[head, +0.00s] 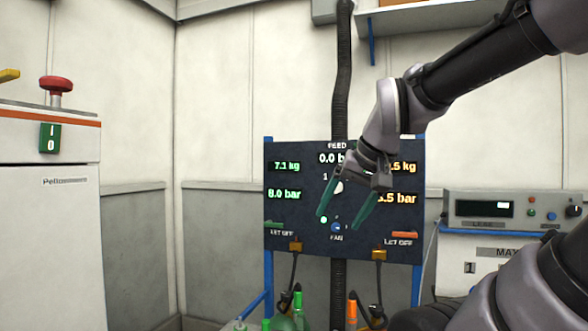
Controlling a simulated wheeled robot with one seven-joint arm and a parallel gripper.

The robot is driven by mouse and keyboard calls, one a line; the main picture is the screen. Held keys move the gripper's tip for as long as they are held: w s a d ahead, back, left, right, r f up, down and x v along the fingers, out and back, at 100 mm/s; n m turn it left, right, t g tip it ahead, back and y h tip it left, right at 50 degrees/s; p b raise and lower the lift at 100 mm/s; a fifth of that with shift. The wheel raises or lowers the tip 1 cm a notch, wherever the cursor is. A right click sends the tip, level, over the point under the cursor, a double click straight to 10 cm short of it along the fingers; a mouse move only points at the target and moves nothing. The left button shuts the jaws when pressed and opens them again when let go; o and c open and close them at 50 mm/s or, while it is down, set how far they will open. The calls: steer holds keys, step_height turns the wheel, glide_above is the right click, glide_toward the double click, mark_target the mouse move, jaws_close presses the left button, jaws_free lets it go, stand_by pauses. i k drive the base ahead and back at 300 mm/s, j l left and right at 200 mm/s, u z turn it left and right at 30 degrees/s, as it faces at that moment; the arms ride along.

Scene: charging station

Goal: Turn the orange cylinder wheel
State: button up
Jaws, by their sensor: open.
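My gripper (340,221) has two green fingers spread apart with nothing between them. It points down in front of the dark panel (285,215), hiding part of its dials and readings. An upright orange part (351,308) with a dark top shows at the bottom edge, below the panel and right of the thick black hose. It may belong to the orange cylinder. No wheel can be clearly made out there, and the lower parts are cut off. My gripper is above this part and well apart from it.
Green bottle tops (297,302) stand left of the black hose (340,100). Black connectors with cables hang below the panel. An instrument box (490,210) stands at right. Blue posts flank the panel.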

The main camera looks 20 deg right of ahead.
mark_target(377, 311)
steer(key=z, duration=0.85)
steer(key=i+l+u, duration=0.1)
steer(key=i+u, duration=0.15)
steer(key=i, duration=0.15)
steer(key=i+l+u, duration=0.2)
steer(key=i, duration=0.15)
